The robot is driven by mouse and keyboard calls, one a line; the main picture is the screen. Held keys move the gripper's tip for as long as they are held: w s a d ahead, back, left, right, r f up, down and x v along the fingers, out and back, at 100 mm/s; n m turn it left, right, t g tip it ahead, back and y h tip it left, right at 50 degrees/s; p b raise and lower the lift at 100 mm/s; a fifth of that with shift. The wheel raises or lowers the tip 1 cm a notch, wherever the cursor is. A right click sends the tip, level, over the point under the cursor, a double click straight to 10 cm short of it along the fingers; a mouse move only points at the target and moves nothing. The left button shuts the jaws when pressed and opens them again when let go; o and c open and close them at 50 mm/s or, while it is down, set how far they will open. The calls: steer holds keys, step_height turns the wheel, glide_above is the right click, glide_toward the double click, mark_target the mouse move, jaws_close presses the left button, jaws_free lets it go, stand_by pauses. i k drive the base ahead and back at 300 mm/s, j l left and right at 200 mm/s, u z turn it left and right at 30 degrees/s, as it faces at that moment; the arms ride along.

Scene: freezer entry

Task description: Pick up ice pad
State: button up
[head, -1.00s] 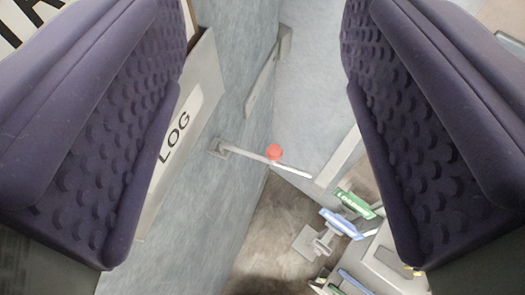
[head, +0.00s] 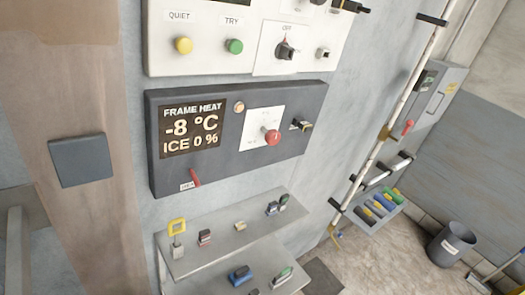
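My gripper is not in view now. No item in view can be told as the ice pad for sure.
A dark panel (head: 230,165) above the shelf reads "FRAME HEAT -8 °C ICE 0 %" and has a red knob (head: 272,137). A white control panel (head: 208,62) is above it. At right are a rack of coloured items (head: 378,205), a dark bin (head: 451,243) and open floor.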

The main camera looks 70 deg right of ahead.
mark_target(238, 277)
steer(key=z, duration=1.7)
steer(key=k+l+u, duration=0.1)
steer(key=l, duration=0.15)
steer(key=k+l+u, duration=0.15)
steer(key=l+u, duration=0.1)
steer(key=u, duration=1.6)
steer(key=z, duration=1.7)
steer(key=i+l+u, duration=0.4)
steer(key=k+l, duration=0.05)
steer(key=k, duration=0.05)
